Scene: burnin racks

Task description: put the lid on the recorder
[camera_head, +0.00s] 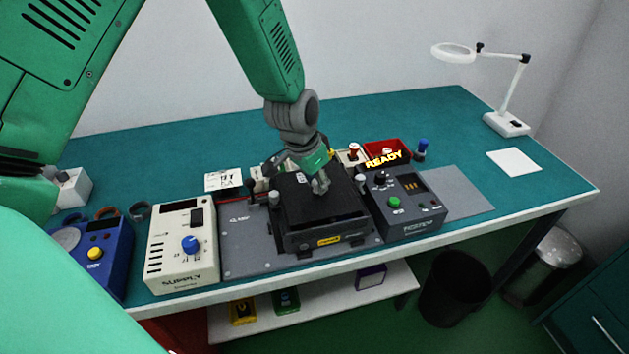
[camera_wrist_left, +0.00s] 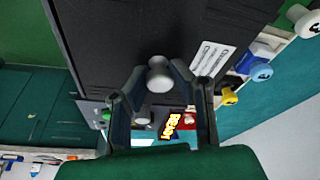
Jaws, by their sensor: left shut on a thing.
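The lid (camera_head: 322,200) is a black slab over the black recorder (camera_head: 327,240), which has a yellow label on its front. The two look nearly closed together; I cannot tell whether the lid rests fully on it. My left gripper (camera_head: 320,184) comes down from above and is shut on the lid's knob. In the left wrist view the gripper (camera_wrist_left: 155,90) has its fingers around the grey knob (camera_wrist_left: 158,78), with the dark lid (camera_wrist_left: 120,35) and its white label beyond. My right gripper is not in view.
A white supply box (camera_head: 183,245) and a blue box (camera_head: 100,250) stand left of the recorder. A dark grey box (camera_head: 407,205) with a green button stands at its right. Behind are a red bin (camera_head: 388,150) and a READY sign. A lamp (camera_head: 505,122) stands far right.

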